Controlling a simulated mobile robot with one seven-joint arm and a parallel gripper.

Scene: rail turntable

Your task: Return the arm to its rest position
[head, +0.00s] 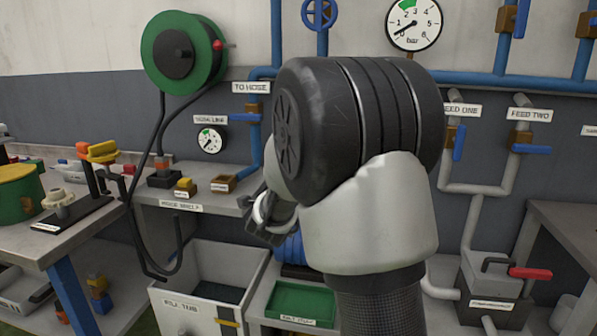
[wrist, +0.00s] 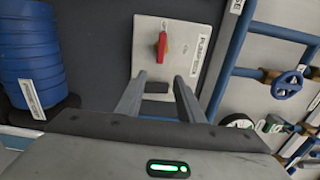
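My arm fills the middle of the head view, bent, with its dark upper joint raised in front of the wall. My gripper (head: 268,215) is partly hidden behind the arm, above the shelf area. In the wrist view, the two fingers of my gripper (wrist: 160,82) are spread apart, with nothing seen held between them. Beyond the fingertips is a pale panel (wrist: 147,28) with a red switch handle (wrist: 162,45) and a label that seems to start with "PUMP". A small dark patch shows between the fingers.
A green hose reel (head: 205,50) hangs on the wall. A shelf (head: 215,203) and an open bin (head: 190,262) stand left of my arm; a green tray (head: 300,300) is low beside it. Blue pipes and a red-handled valve (head: 530,273) are at right.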

